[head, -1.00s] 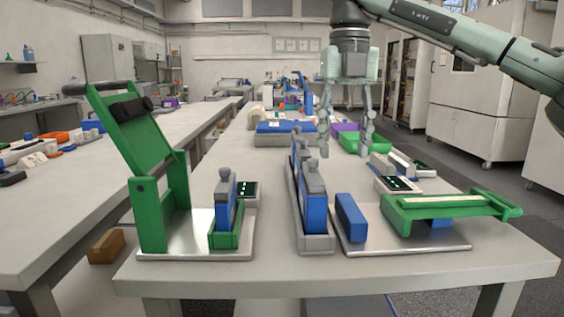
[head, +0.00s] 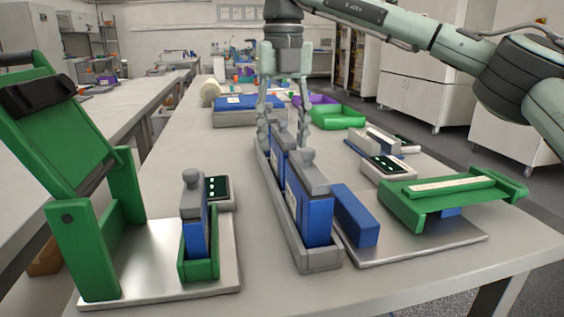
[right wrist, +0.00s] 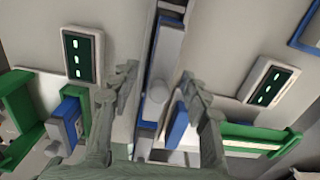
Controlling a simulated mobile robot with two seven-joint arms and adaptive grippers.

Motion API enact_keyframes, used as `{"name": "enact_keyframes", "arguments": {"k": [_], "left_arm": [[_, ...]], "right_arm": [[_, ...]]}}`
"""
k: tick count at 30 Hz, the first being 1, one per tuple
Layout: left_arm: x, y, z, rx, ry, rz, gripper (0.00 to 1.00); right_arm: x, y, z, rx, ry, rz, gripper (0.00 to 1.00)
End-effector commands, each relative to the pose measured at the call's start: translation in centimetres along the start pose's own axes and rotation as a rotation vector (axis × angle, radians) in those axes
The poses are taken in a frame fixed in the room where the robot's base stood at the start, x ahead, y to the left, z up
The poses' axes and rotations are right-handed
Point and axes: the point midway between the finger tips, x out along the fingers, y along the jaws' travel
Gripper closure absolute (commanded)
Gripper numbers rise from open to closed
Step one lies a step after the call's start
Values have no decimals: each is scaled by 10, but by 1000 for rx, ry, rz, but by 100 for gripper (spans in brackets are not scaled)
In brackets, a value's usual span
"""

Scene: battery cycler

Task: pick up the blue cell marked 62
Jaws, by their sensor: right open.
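Blue cells with grey knobbed caps stand in a narrow grey rack (head: 262,180): a near one (head: 311,205) and a far one (head: 281,150). Another blue cell (head: 195,228) stands upright in the green holder of the left fixture. The number 62 is not legible on any of them. My right gripper (head: 283,132) points down, open, over the far part of the rack. Contact cannot be told. My left gripper is out of view.
A tall green hinged fixture (head: 100,260) stands at left, its lever raised. At right, a low green fixture (head: 450,205) and a blue block (head: 355,215) sit on a metal plate. White display boxes (head: 390,167) stand near both. A blue-topped box (head: 250,108) and green tray (head: 338,117) lie behind.

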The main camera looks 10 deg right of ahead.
Motion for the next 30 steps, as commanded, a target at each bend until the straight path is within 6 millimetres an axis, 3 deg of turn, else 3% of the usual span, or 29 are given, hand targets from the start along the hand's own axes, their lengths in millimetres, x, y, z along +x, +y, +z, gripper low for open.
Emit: {"name": "enact_keyframes", "arguments": {"k": [6, 14, 25, 30], "left_arm": [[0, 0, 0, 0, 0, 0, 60], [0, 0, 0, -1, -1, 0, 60], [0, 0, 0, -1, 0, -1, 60], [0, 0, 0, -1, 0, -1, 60]], "right_arm": [[26, 0, 0, 0, 1, 0, 53], [28, 0, 0, 0, 0, 1, 55], [28, 0, 0, -1, 0, 0, 100], [27, 0, 0, -1, 0, 0, 100]]}}
